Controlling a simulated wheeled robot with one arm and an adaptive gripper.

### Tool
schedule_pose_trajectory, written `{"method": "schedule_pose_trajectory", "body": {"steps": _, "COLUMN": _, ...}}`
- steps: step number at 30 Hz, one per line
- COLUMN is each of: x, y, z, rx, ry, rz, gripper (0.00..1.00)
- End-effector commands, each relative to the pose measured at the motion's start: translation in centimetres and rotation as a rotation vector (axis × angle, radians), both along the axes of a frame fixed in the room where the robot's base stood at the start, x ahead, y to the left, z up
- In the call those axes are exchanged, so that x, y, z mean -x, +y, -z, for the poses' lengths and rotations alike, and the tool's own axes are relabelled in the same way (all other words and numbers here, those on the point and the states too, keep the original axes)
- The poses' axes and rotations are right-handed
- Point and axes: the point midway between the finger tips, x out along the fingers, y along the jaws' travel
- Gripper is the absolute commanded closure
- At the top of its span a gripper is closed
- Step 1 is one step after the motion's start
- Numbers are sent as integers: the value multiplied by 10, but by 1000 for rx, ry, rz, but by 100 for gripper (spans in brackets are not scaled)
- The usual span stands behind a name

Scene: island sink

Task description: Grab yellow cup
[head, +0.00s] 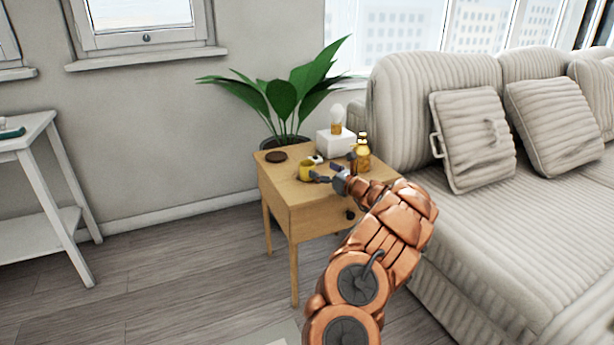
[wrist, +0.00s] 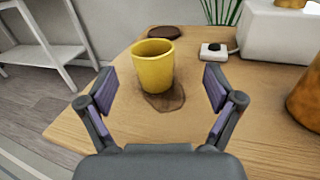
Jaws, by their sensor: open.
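The yellow cup (wrist: 153,70) stands upright on the wooden side table, partly over a dark brown stain-like patch or coaster (wrist: 165,98). In the head view the yellow cup (head: 306,170) is near the table's left front area. My gripper (wrist: 158,88) is open, with one finger on each side of the cup's picture and the cup just ahead of the fingertips. I see no contact between the fingers and the cup. In the head view my gripper (head: 325,174) is right of the cup, reaching in from the right.
The wooden side table (head: 312,219) also holds a dark round disc (head: 276,156), a small white device (wrist: 213,51), a white box (head: 335,143) and an amber bottle (head: 363,155). A potted plant (head: 290,100) stands behind. A striped sofa (head: 500,235) is at right.

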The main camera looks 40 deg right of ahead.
Motion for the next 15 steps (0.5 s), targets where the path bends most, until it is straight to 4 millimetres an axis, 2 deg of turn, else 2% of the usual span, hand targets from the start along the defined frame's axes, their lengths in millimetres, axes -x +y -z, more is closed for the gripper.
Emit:
{"method": "schedule_pose_trajectory", "body": {"steps": 8, "x": -26, "y": 5, "z": 3, "rx": -1, "ry": 1, "rz": -5, "gripper": 9}}
{"method": "schedule_pose_trajectory", "body": {"steps": 15, "x": -56, "y": 9, "z": 3, "rx": 3, "ry": 1, "rz": -7, "gripper": 9}}
